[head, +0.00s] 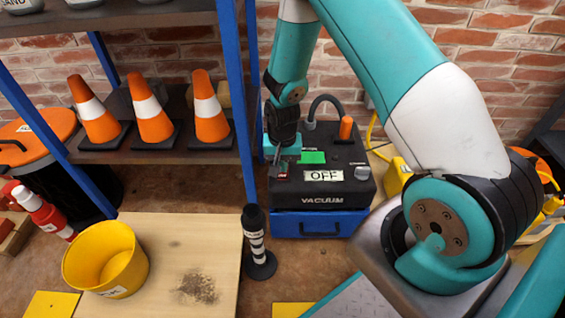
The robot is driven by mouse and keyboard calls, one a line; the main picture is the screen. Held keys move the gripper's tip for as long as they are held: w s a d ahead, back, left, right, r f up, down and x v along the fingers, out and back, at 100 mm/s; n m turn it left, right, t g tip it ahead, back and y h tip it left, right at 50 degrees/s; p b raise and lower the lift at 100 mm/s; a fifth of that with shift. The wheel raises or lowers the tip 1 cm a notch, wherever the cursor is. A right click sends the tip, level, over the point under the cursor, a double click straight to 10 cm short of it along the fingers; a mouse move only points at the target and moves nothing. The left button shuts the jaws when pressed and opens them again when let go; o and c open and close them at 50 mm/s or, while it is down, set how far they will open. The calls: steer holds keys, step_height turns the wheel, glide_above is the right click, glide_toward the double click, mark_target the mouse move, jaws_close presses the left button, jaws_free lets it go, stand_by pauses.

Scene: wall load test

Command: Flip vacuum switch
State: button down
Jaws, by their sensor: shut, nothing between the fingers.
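The vacuum (345,197) is a black box on a blue base (308,226), standing on the floor before the brick wall. Its top carries an "OFF" label (322,175), a green patch (312,157), a dark red piece (283,176), a grey knob (362,172) and an orange handle (346,127). My gripper (281,165) points down over the left part of the top, close to the red piece and the green patch. It is shut and empty. Whether its tips touch the top, and the switch's exact position, I cannot tell.
A blue-framed shelf (235,90) with several orange cones (152,108) stands to the left. A black-and-white post (257,245) stands in front of the vacuum. A yellow bucket (118,268) sits on a wooden board (190,235) at the front left.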

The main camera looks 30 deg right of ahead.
step_height(320, 180, up, 11)
steer(key=s+a+p, duration=0.1)
steer(key=p, duration=0.2)
steer(key=shift+s+p, duration=0.4)
steer(key=shift+a, duration=0.1)
